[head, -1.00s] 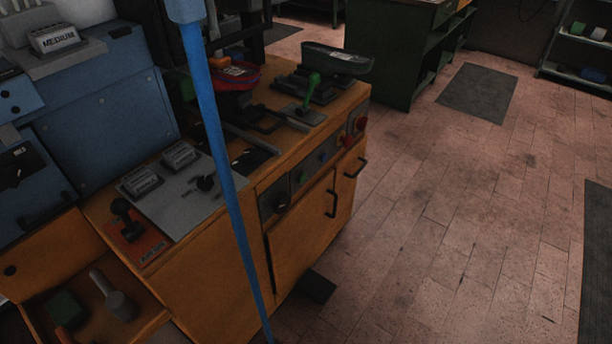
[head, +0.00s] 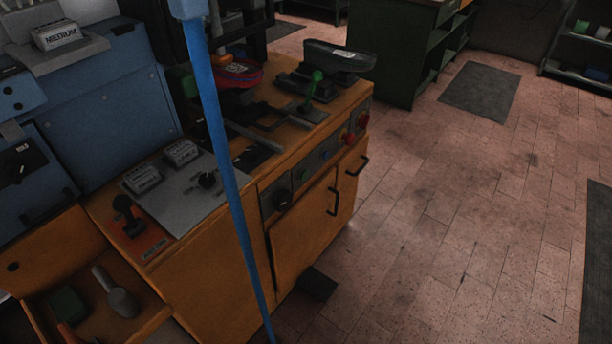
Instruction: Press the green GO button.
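The orange workbench (head: 215,290) carries a dark control panel (head: 292,183) along its upper front edge. A small green button (head: 304,176) sits on this panel, just right of a black knob (head: 281,199). A small blue button (head: 324,157) is further along, then two red ones (head: 344,138) near the right corner. I cannot read any GO label at this size. A green-handled lever (head: 315,82) stands on the benchtop. Neither of my grippers is in view.
A blue pole (head: 226,170) crosses the view in front of the bench, left of the panel. An open drawer (head: 150,325) holds a scoop at the lower left. A black pedal (head: 317,284) is on the floor. The tiled floor (head: 430,230) to the right is clear.

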